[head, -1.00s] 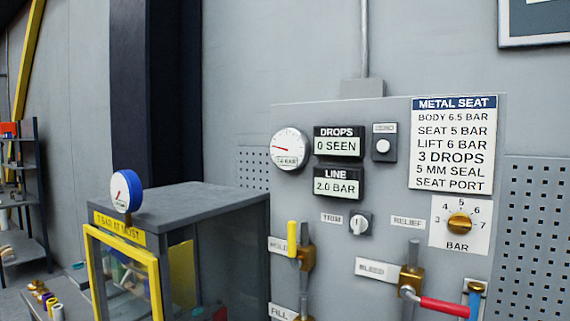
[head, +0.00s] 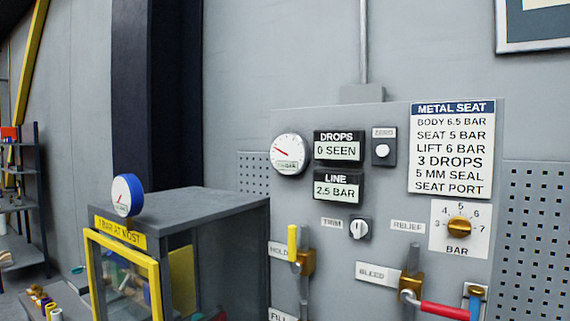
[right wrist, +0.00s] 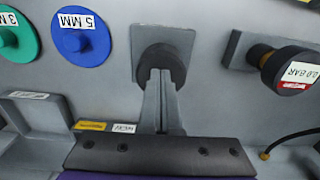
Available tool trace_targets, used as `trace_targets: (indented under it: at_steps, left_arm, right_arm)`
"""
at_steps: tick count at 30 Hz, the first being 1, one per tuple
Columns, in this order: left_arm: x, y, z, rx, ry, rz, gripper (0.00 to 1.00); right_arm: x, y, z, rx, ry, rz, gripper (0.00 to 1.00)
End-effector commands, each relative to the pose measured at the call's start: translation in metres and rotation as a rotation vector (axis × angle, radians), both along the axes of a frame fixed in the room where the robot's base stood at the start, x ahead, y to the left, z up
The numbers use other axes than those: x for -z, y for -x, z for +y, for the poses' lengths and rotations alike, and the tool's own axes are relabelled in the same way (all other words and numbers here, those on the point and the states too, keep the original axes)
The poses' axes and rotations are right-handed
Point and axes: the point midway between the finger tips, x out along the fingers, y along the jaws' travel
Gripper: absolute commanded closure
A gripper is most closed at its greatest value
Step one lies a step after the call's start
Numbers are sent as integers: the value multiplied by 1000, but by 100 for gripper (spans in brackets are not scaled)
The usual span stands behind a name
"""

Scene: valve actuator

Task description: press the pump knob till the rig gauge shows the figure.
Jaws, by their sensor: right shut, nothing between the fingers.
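In the right wrist view a dark round knob (right wrist: 165,57) stands out from a light square plate (right wrist: 160,34); it looks like the pump knob. My right gripper (right wrist: 161,78) is shut and empty, its fingertips at the knob's face. Contact cannot be told for sure. In the head view the round rig gauge (head: 288,154) has a red needle pointing to the upper left. The LINE display (head: 338,188) under the DROPS display (head: 338,146) reads 2.5 BAR; DROPS reads 0 SEEN. The metal seat card (head: 451,148) lists body 6.5, seat 5 and lift 6 bar. My left gripper is not in view.
A grey cabinet (head: 215,215) stands left.

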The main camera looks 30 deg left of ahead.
Motion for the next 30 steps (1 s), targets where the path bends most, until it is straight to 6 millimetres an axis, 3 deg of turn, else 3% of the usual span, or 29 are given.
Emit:
trace_targets:
  at_steps: [6,21,30]
  left_arm:
    - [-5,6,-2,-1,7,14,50]
    - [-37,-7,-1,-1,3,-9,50]
    - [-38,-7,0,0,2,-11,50]
  right_arm:
    - [-17,-1,0,0,-1,-4,100]
    - [-53,-2,1,-1,-1,-5,100]
    - [-55,-1,0,0,-1,-4,100]
